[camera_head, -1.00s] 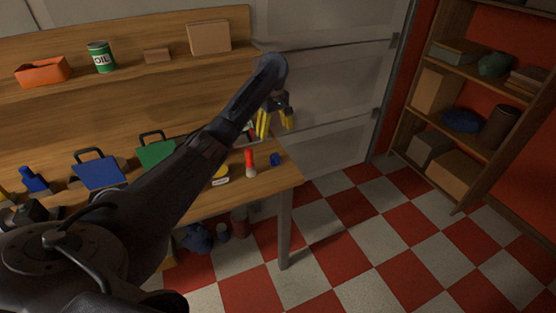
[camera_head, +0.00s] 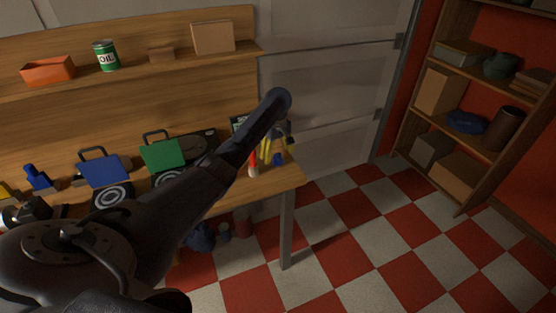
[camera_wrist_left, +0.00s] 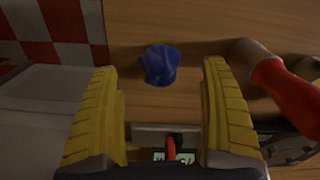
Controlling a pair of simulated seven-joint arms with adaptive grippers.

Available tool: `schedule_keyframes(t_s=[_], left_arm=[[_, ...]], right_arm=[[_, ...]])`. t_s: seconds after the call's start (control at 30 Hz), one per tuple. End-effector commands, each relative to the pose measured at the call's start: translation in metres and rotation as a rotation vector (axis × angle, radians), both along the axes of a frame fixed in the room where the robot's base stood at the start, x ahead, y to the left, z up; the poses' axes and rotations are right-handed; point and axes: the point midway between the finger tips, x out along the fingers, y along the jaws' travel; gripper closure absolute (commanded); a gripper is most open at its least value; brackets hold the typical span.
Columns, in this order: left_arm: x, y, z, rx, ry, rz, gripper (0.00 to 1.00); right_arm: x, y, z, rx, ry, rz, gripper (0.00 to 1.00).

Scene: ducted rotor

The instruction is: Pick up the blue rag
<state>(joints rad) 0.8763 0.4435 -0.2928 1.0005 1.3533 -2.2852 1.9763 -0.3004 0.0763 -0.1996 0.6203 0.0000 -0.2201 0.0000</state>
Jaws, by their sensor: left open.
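The blue rag (camera_head: 278,159) is a small crumpled piece near the right end of the wooden workbench. In the left wrist view the rag (camera_wrist_left: 160,62) lies on the wood, beyond and between the yellow fingertips. My left gripper (camera_head: 269,150) points down at the bench close to the rag. In the wrist view its two fingers (camera_wrist_left: 160,80) are wide apart with nothing between them. My right gripper is not in view.
A red-handled brush (camera_wrist_left: 275,80) lies just right of the rag in the wrist view. A device with a small display (camera_wrist_left: 172,156) sits below. Blue (camera_head: 104,170) and green (camera_head: 162,154) cases stand left. The bench edge is close to the rag.

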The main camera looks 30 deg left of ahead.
Motion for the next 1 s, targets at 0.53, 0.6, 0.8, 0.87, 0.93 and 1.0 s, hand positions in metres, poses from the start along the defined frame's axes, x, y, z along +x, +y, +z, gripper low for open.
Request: schedule_keyframes(t_s=[0.53, 0.6, 0.8, 0.87, 0.93, 1.0], left_arm=[[0.000, 0.000, -0.027, 0.001, -0.001, 0.000, 0.20], [0.000, 0.000, -0.027, 0.001, -0.001, 0.000, 0.24], [0.000, 0.000, -0.027, 0.000, -0.001, 0.000, 0.48], [0.000, 0.000, -0.027, 0.000, -0.001, 0.000, 0.55], [0.000, 0.000, -0.027, 0.000, -0.001, 0.000, 0.63], [0.000, 0.000, -0.027, 0.000, -0.001, 0.000, 0.71]], right_arm=[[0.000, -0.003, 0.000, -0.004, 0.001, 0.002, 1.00], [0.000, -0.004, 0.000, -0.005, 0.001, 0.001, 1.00], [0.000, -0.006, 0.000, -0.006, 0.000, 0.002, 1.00], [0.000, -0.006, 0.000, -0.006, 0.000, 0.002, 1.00], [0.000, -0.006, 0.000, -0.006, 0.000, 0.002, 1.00], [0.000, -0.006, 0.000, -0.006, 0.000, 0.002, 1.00]])
